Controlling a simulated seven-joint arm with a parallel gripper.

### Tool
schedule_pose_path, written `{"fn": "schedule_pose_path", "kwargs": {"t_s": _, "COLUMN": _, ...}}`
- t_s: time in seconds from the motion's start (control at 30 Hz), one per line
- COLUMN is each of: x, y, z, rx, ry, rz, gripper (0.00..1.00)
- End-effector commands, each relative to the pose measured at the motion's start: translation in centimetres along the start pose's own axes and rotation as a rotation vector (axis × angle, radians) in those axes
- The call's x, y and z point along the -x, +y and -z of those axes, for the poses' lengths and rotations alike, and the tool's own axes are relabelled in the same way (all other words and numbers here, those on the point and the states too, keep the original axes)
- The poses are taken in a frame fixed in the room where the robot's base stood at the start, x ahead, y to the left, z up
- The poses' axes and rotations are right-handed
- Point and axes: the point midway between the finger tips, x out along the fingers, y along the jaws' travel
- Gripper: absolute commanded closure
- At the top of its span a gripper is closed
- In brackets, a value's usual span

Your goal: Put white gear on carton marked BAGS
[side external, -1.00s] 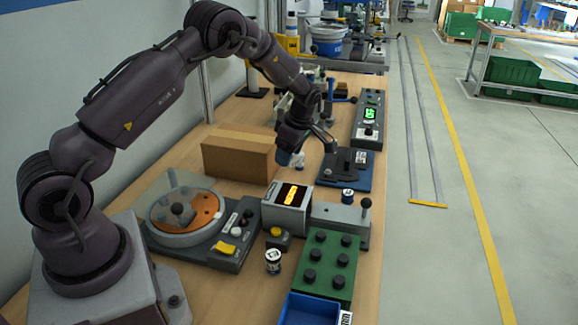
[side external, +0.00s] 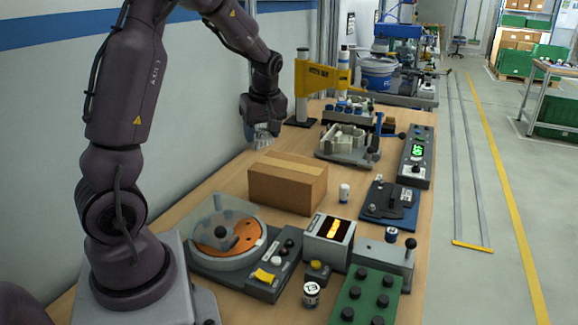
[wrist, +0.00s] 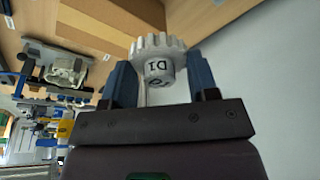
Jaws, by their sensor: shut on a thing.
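My gripper (side external: 262,133) is shut on the white gear (wrist: 158,45), which shows upright teeth and a hub marked D1 between the two blue fingers in the wrist view. In the side external view, the gear (side external: 264,143) is small and partly hidden by the gripper, behind the brown carton and near the wall. The closed carton (side external: 288,185) stands on the bench with a paler tape strip along its top. I can read no BAGS marking on it. Its brown surface also shows at the top of the wrist view (wrist: 110,18).
A yellow-armed post (side external: 302,90) stands right of my gripper. A grey fixture (side external: 347,145), a small white cylinder (side external: 344,192) and a blue-based device (side external: 388,205) lie right of the carton. A turntable unit (side external: 225,232) stands in front of it. The wall is close on the left.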

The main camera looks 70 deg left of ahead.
Motion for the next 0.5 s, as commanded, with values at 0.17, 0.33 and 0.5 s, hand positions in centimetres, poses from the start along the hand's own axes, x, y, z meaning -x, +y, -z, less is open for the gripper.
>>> {"fn": "schedule_pose_path", "kwargs": {"t_s": 0.17, "x": -1.2, "y": 1.6, "z": 1.0, "rx": -0.034, "ry": 0.002, "rz": -0.007, "gripper": 0.69}}
{"fn": "schedule_pose_path", "kwargs": {"t_s": 0.33, "x": -3.8, "y": 4.9, "z": 3.0, "rx": -0.032, "ry": 0.001, "rz": -0.006, "gripper": 0.69}}
{"fn": "schedule_pose_path", "kwargs": {"t_s": 0.5, "x": -6.6, "y": 7.9, "z": 4.6, "rx": -0.033, "ry": -0.001, "rz": -0.005, "gripper": 0.69}}
